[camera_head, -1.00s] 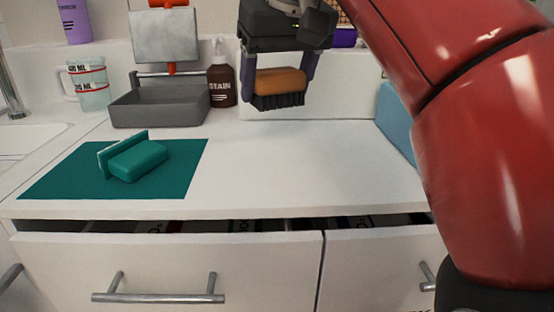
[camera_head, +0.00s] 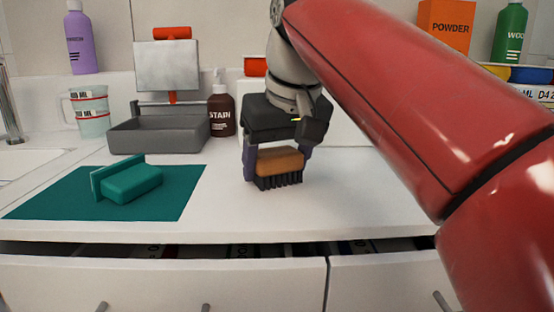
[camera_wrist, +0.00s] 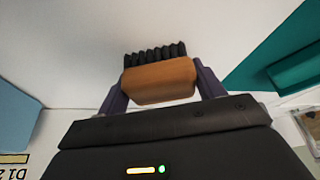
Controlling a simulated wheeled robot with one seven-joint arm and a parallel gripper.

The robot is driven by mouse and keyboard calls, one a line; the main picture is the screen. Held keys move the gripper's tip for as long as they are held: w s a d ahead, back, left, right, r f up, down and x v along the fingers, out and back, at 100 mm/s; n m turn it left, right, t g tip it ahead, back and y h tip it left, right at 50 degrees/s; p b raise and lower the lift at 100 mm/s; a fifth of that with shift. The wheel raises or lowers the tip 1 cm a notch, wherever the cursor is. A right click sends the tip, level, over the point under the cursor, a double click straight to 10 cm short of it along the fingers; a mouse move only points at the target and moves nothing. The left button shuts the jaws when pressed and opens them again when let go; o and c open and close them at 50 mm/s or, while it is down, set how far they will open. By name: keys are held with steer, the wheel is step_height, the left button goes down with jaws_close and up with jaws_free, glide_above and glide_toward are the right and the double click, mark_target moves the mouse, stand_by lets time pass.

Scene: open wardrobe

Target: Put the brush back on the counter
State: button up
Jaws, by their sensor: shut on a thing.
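The brush (camera_head: 279,162) has an orange-brown wooden back and black bristles that point down. My gripper (camera_head: 279,170) is shut on the brush's wooden back, one finger at each end. In the head view the bristles are at or just above the white counter (camera_head: 350,200); I cannot tell whether they touch. The wrist view shows the brush (camera_wrist: 160,80) between the two dark purple fingers, with the bristles toward the pale counter surface.
A teal mat (camera_head: 60,205) with a teal scrubber (camera_head: 130,182) lies to the left. Behind stand a grey tray (camera_head: 160,133), a brown stain bottle (camera_head: 222,115) and a measuring cup (camera_head: 90,110). Slightly open drawers (camera_head: 160,280) run below the counter edge. Counter around the brush is clear.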

steer(key=o, duration=0.9)
steer(key=shift+s+r+p, duration=0.1)
steer(key=shift+r+p, duration=0.25)
steer(key=shift+r, duration=0.15)
steer(key=p+v, duration=0.4)
steer(key=v, duration=0.7)
steer(key=shift+s, duration=0.15)
